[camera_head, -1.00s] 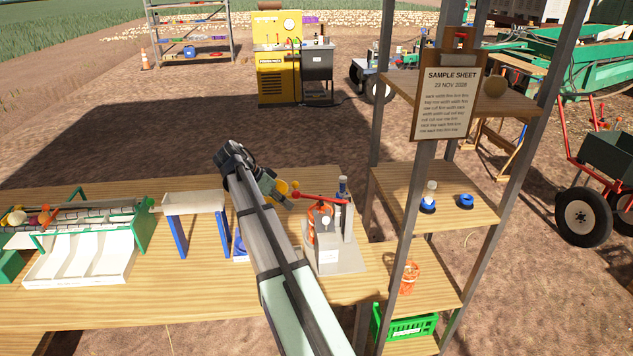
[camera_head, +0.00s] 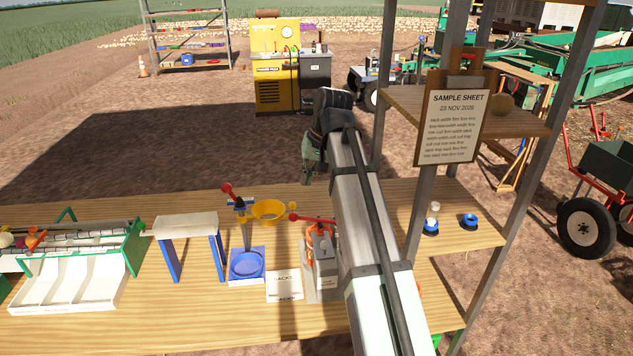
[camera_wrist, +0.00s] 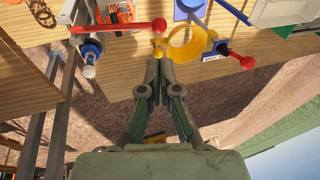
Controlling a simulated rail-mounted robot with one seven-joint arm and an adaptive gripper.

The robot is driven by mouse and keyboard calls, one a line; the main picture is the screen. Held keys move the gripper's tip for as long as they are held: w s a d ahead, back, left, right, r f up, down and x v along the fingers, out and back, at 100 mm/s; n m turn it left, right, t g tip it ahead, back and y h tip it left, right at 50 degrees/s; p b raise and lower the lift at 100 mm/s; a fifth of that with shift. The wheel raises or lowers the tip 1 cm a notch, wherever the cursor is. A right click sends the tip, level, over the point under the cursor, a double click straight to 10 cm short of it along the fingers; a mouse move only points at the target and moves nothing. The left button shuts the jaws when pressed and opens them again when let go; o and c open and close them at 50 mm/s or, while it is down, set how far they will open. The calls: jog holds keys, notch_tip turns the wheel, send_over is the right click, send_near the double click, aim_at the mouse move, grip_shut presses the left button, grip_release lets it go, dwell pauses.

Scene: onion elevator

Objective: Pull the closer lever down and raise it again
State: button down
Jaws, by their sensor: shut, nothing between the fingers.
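The closer (camera_head: 322,262) is a grey machine with an orange part, standing on the bench and partly hidden behind my arm. Its red lever (camera_head: 312,219) sticks out to the left, roughly level, and ends in a red ball. In the wrist view the red lever (camera_wrist: 120,27) lies at the upper left, its ball near the picture's middle. My gripper (camera_head: 309,172) is above and beyond the lever, apart from it. In the wrist view the fingers (camera_wrist: 160,66) are shut together and empty, with the tips below the lever ball.
Left of the closer, a blue stand (camera_head: 247,266) carries a yellow ring (camera_head: 269,211) and another red-balled lever (camera_head: 227,189). A white labelled sheet (camera_head: 285,286) lies between them. A shelf post (camera_head: 427,205) rises right of my arm. Bare bench is free in front.

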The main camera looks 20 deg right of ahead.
aim_at(295, 214)
jog(key=p+x, duration=0.3)
jog(key=x, duration=0.9)
jog(key=shift+f, duration=0.25)
